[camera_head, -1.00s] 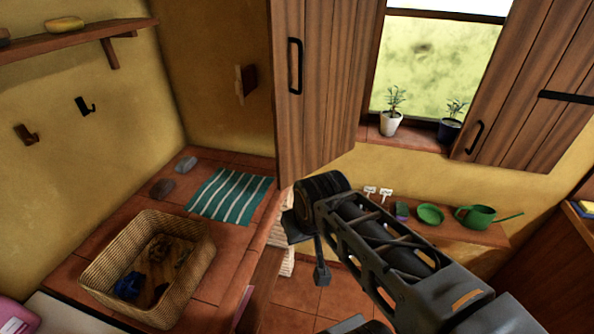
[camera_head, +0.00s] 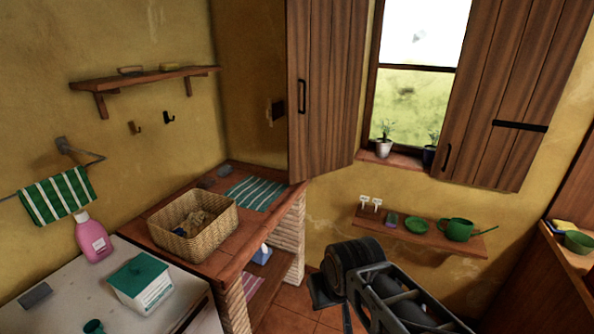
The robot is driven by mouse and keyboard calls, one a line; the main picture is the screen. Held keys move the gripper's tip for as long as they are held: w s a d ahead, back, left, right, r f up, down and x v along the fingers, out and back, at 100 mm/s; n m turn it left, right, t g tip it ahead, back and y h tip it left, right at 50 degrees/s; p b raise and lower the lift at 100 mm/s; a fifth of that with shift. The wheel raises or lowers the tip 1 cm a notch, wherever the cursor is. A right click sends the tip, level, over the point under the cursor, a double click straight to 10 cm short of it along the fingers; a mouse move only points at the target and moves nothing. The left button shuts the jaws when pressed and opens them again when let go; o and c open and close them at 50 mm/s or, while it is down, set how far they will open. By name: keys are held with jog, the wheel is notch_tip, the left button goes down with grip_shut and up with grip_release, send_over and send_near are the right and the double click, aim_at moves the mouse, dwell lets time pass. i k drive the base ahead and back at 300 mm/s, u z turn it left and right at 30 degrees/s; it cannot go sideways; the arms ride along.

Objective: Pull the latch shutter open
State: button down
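Two plank shutters flank the window. The left shutter (camera_head: 330,95) stands swung out into the room and has a black upright handle (camera_head: 301,97). The right shutter (camera_head: 500,100) also stands out from the window, with a small black handle (camera_head: 447,158) near its lower left edge and a black horizontal latch bar (camera_head: 520,126). My gripper (camera_head: 335,304) is at the bottom centre, below both shutters and apart from them. Dark parts of it show beside my arm, but its fingers are not clear. I see nothing held in it.
A brick counter with a wicker basket (camera_head: 228,236) is on the left. A wall shelf (camera_head: 397,228) holds a green watering can (camera_head: 458,229) below the window. Potted plants (camera_head: 384,148) stand on the sill. The tiled floor between is partly clear.

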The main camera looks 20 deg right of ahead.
aim_at(325, 40)
jog(key=u, duration=0.45)
jog(key=i, duration=1.05)
jog(key=z, duration=0.65)
